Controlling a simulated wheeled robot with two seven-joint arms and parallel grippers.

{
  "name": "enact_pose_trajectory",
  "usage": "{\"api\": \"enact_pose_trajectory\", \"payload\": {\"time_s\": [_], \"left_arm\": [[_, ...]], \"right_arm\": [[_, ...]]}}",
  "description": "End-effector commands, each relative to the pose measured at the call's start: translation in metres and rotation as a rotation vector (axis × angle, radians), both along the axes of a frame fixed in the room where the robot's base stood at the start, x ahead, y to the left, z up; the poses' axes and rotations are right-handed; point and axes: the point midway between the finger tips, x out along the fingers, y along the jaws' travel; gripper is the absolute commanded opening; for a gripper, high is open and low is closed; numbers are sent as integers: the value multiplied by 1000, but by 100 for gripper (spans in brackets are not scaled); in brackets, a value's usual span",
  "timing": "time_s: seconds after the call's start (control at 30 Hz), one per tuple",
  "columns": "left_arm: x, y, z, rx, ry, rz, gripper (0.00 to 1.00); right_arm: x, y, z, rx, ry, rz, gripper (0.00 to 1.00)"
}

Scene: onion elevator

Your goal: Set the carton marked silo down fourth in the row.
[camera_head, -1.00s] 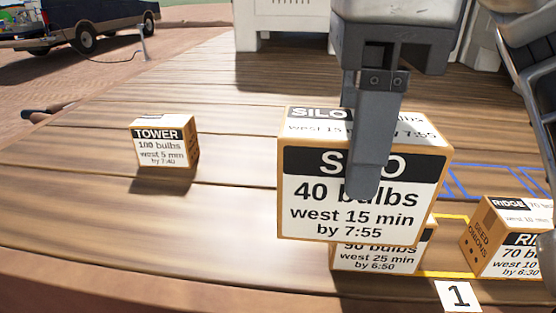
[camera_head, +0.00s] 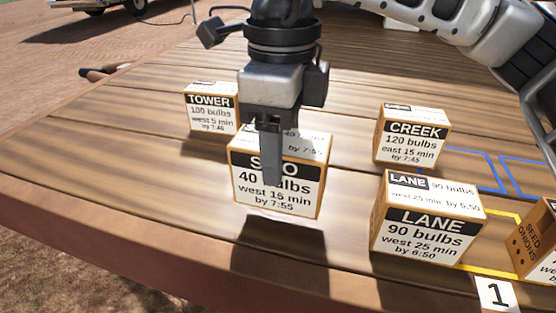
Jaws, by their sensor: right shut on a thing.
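The silo carton (camera_head: 245,199) is a tan box with white labels reading SILO, 40 bulbs, west 15 min, by 7:55. My right gripper (camera_head: 270,165) is shut on it from above, with one finger in front of its label. A shadow lies on the planks below the carton, so it seems to hang a little above the deck. The lane carton (camera_head: 427,228) stands to its right, behind the number 1 card (camera_head: 497,294). My left gripper is not in view.
The tower carton (camera_head: 211,112) stands behind left, and the creek carton (camera_head: 411,140) behind right. Another carton (camera_head: 532,240) is cut off at the right edge. Yellow lines (camera_head: 505,215) and blue outlines (camera_head: 470,151) mark the deck. The left planks are bare.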

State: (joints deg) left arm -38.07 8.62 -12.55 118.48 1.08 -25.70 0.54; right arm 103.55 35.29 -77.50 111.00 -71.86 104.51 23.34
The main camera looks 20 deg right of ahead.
Motion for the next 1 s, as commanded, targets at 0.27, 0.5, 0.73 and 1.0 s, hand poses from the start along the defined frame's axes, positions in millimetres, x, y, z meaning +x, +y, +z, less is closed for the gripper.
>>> {"api": "enact_pose_trajectory", "payload": {"time_s": [0.27,0.5,0.73,1.0], "left_arm": [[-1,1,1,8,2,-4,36],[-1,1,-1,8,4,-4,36],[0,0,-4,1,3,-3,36],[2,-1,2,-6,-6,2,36]], "right_arm": [[5,2,-34,1,-1,-1,17],[5,2,-37,2,-1,-2,17],[5,2,-41,1,1,-1,71],[5,2,-40,0,0,-1,76]]}}
